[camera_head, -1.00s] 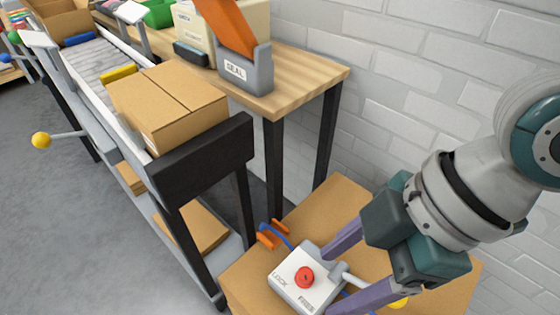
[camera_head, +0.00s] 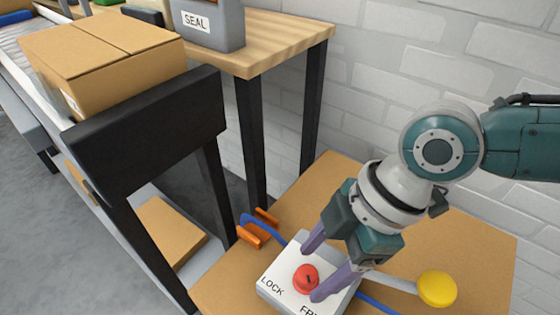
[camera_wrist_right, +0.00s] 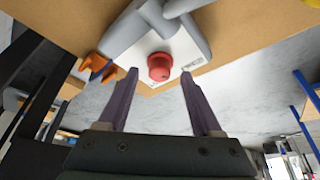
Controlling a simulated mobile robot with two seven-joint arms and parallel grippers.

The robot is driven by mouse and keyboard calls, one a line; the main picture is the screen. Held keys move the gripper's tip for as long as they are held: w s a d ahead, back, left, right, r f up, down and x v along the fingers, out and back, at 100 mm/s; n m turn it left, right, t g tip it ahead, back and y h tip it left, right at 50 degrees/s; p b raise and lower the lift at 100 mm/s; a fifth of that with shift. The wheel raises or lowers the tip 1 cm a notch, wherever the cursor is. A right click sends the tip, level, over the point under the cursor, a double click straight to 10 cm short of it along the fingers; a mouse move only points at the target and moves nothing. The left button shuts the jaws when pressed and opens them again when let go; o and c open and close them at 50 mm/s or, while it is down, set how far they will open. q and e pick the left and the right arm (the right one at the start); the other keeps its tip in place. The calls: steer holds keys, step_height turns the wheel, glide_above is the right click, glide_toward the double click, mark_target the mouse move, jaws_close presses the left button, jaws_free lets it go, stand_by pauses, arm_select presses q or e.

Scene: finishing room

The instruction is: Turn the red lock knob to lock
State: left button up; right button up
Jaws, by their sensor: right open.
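The red lock knob (camera_head: 306,277) sits on a white box with LOCK and FREE labels (camera_head: 279,291) on a brown surface. In the right wrist view the red knob (camera_wrist_right: 160,66) lies between and just beyond the fingertips. My right gripper (camera_head: 316,270) is open, its two purple fingers reaching down on either side of the knob. Whether the fingers touch it cannot be told. The FREE label is partly cut off at the lower edge of the head view. My left gripper is not in view.
A lever with a yellow ball (camera_head: 437,288) extends right of the box. Orange clips (camera_head: 255,232) and a blue cable lie left of it. A conveyor with a black end plate (camera_head: 150,135) and a carton (camera_head: 105,65) stand at left; a wooden table (camera_head: 285,42) is behind.

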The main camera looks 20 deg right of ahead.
steer(key=shift+a+f, duration=0.2)
steer(key=shift+f, duration=0.35)
jaws_close()
